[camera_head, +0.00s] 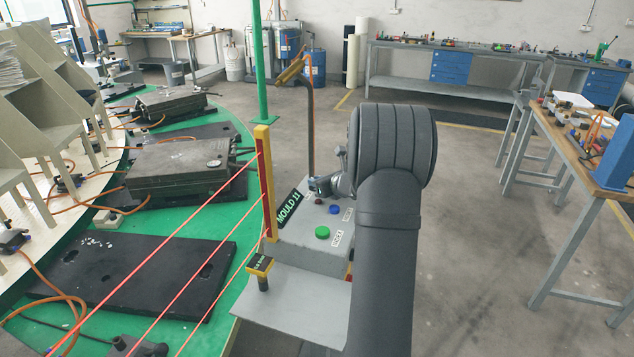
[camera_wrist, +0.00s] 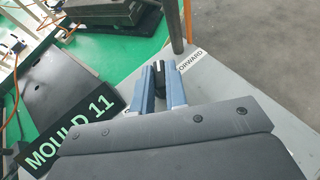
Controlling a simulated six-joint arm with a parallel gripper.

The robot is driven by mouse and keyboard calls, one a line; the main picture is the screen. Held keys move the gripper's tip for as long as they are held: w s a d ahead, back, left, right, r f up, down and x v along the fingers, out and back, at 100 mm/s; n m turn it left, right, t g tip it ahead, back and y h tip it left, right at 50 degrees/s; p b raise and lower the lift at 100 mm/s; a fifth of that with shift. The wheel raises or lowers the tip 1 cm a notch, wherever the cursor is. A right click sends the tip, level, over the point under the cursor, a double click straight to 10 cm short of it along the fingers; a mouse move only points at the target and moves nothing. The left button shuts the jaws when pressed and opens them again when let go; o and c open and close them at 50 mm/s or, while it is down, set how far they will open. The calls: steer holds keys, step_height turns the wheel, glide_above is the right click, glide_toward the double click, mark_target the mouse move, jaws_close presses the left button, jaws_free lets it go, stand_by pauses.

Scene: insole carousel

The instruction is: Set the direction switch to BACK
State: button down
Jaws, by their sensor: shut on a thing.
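The direction switch (camera_wrist: 158,79) is a small black knob on the grey control box (camera_head: 310,255). In the wrist view, my gripper (camera_wrist: 159,70) has its two blue fingers on either side of the knob, shut on it. A white label reading FORWARD (camera_wrist: 190,60) lies just right of the fingers. No BACK label is visible, and which way the knob points cannot be told. In the head view, my gripper (camera_head: 316,187) is at the far end of the box top, and my wrist partly covers that area.
A green button (camera_head: 322,232) and a blue button (camera_head: 335,209) are on the box top. A MOULD 11 sign (camera_head: 289,208) stands at its left edge. A yellow post (camera_head: 265,180) with red beams is beside it. A thin dark post (camera_wrist: 176,30) rises close to the fingers.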

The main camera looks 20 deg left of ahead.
steer(key=shift+w+r+n+g+y, duration=0.15)
steer(key=shift+n+g+y, duration=0.35)
steer(key=shift+n+g, duration=0.55)
steer(key=c, duration=1.4)
jaws_free()
steer(key=shift+c, duration=0.2)
steer(key=v, duration=1.7)
steer(key=shift+d, duration=0.2)
steer(key=shift+d, duration=0.1)
